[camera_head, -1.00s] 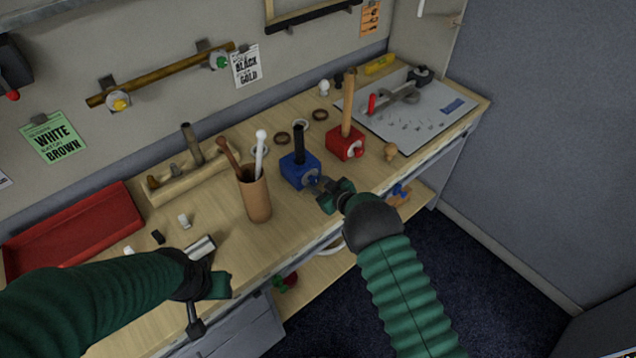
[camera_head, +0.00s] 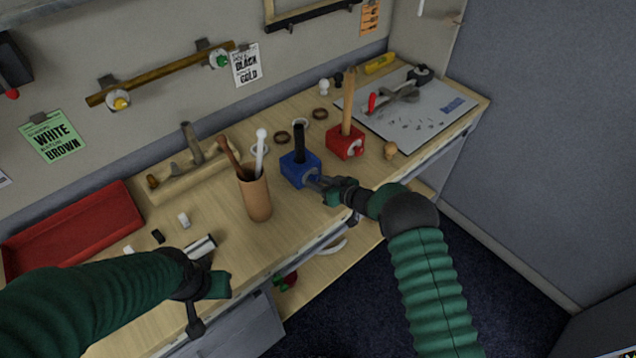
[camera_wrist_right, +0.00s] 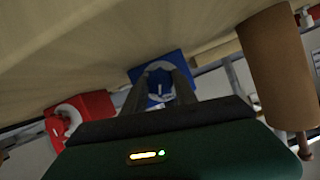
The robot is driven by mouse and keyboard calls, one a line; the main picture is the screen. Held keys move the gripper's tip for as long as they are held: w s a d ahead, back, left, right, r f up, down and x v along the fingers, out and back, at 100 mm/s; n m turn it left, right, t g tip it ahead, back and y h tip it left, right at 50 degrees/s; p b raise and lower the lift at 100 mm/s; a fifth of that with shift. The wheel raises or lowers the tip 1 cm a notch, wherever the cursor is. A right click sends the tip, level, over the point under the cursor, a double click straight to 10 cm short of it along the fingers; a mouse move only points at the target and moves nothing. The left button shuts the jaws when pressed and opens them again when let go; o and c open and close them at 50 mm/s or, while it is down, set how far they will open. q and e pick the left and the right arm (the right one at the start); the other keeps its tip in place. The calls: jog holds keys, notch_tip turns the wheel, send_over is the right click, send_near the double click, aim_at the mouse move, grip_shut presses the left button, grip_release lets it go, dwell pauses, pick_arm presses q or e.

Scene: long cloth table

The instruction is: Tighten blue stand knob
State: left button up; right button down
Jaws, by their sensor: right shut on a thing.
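The blue stand (camera_head: 295,172) is a blue block with a black rod upright in it, near the table's front edge. Its knob (camera_wrist_right: 159,86) is on the front face and looks pale with a blue bar in the right wrist view. My right gripper (camera_head: 318,183) reaches it from the right front and is shut on the knob, with one finger on each side of it. In the head view the fingers mostly hide the knob. My left gripper (camera_head: 203,282) is low at the left, over the front of the table; its jaw opening is not clear.
A red stand (camera_head: 344,144) with a wooden rod is close behind at the right. A brown cup (camera_head: 256,200) with sticks stands just left of the blue stand. A red tray (camera_head: 75,232) lies far left. A grey board (camera_head: 440,118) with tools lies at the right.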

jog(key=shift+w+d+r+m+g+y+b, duration=0.15)
jog(key=shift+r+m+y+b, duration=0.1)
jog(key=shift+m, duration=0.15)
jog(key=shift+w+r+m+g+y+b, duration=0.15)
jog(key=shift+m+y, duration=0.1)
jog(key=shift+m, duration=0.15)
jog(key=c, duration=1.3)
grip_release()
jog(key=o, duration=0.3)
jog(key=shift+f, duration=0.3)
jog(key=shift+o, duration=0.2)
jog(key=shift+s, duration=0.15)
jog(key=v, duration=1.6)
jog(key=shift+s+d+b, duration=0.15)
jog(key=shift+d+b, duration=0.2)
jog(key=shift+b, duration=0.1)
jog(key=shift+c, duration=0.4)
